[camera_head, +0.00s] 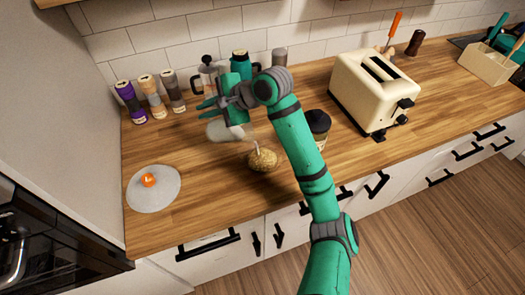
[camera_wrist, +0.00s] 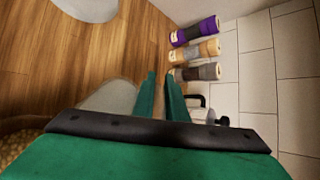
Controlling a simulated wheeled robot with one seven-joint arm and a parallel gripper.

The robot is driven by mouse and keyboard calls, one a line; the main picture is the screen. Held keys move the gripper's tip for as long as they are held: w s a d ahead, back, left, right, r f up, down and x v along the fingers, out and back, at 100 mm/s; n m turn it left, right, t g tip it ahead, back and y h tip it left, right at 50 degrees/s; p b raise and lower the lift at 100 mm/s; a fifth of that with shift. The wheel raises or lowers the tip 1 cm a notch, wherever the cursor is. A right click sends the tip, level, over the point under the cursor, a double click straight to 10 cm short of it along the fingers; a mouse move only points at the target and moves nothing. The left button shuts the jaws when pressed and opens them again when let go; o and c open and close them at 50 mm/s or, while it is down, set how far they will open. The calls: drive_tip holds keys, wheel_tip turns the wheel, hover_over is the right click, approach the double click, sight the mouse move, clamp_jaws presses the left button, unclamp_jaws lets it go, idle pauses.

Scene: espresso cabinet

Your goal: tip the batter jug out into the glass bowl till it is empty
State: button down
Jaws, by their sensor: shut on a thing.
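The jug's inside is hidden.
A round lid (camera_head: 165,198) with an orange knob lies at the left. A dark-lidded jar (camera_head: 318,124) and cream toaster (camera_head: 365,95) stand right of my arm.

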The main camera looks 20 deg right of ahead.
drive_tip(key=shift+s+d+r+t+y, duration=0.2)
drive_tip(key=shift+r+t+y, duration=0.15)
drive_tip(key=shift+r, duration=0.2)
drive_tip(key=shift+s, duration=0.1)
drive_tip(key=shift+s+a+r, duration=0.1)
drive_tip(key=shift+a+r, duration=0.05)
drive_tip(key=shift+r, duration=0.05)
drive_tip(key=shift+d+r+t+y, duration=0.15)
drive_tip(key=shift+d+t+y, duration=0.1)
drive_tip(key=shift+d+r, duration=0.15)
drive_tip(key=shift+d, duration=0.1)
